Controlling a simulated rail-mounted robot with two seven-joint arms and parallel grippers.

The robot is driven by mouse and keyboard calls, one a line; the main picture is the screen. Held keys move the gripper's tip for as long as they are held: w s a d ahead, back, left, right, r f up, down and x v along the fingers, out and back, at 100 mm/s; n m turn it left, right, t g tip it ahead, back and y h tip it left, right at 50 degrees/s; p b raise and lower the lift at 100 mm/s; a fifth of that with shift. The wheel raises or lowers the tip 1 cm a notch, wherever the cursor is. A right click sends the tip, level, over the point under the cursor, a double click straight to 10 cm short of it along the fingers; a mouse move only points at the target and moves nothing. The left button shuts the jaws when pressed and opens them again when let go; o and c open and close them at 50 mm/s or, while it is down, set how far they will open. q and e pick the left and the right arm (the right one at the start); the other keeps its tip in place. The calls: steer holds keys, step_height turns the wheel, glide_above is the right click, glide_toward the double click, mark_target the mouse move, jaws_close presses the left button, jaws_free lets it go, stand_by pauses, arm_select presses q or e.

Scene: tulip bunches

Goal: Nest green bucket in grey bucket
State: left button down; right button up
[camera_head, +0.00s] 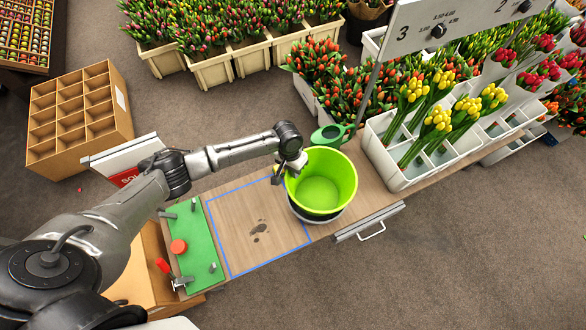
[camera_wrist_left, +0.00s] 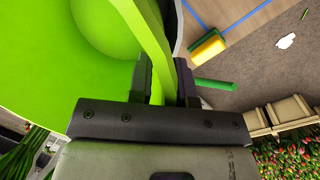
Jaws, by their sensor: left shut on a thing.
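The bright green bucket (camera_head: 322,185) is upright, its open top facing up, at the right of the blue-outlined square on the bench. A dark grey rim, seemingly the grey bucket (camera_head: 318,219), shows just under it. The green bucket stands over or partly in it; how deep it sits I cannot tell, as its wall hides the rest. My left gripper (camera_head: 290,170) is shut on the green bucket's rim at its upper left side. In the left wrist view the fingers (camera_wrist_left: 165,85) pinch the green wall (camera_wrist_left: 148,35). My right gripper is not in view.
The blue-outlined square (camera_head: 240,215) is bare except for dark marks. A green board (camera_head: 203,255) with a red knob lies left of it.

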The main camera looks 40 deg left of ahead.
arm_select(q)
steer(key=c, duration=1)
jaws_free()
steer(key=shift+o, duration=0.2)
steer(key=shift+r, duration=0.1)
step_height(320, 180, up, 13)
steer(key=w+a+p, duration=0.1)
steer(key=a+p, duration=0.1)
steer(key=p, duration=0.1)
steer(key=shift+a+r+p, duration=0.2)
steer(key=shift+p, duration=0.2)
